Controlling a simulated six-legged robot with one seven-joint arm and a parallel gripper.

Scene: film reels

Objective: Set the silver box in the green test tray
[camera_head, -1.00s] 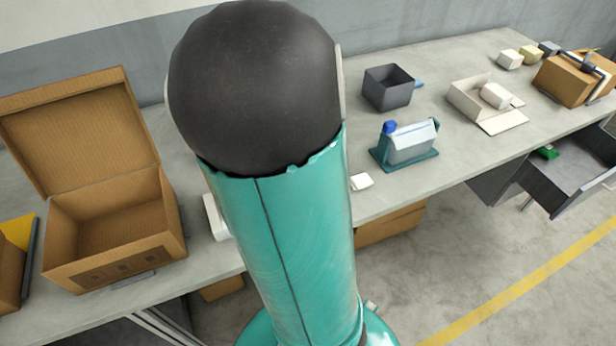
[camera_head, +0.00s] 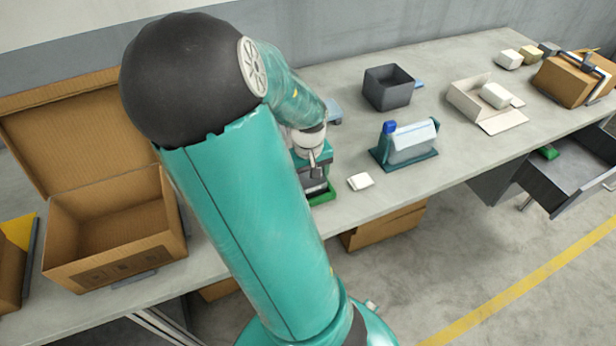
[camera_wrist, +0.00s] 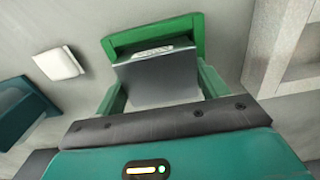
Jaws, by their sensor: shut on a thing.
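The silver box (camera_wrist: 158,78) is grey and sits between the fingers of my gripper (camera_wrist: 161,88) in the wrist view. My gripper is shut on it. The green test tray (camera_wrist: 153,32) shows its bright green rim beyond the box, and the box overlaps the tray's inside in this view. In the head view the green tray (camera_head: 324,196) is on the bench below my gripper (camera_head: 316,172), partly hidden by my arm. I cannot tell whether the box touches the tray's floor.
A small white block (camera_head: 360,181) lies right of the tray. A teal stand (camera_head: 408,160) with a blue-capped item is farther right. A dark open bin (camera_head: 388,88) stands behind. A large open cardboard box (camera_head: 110,240) is at left. The bench's front edge is close.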

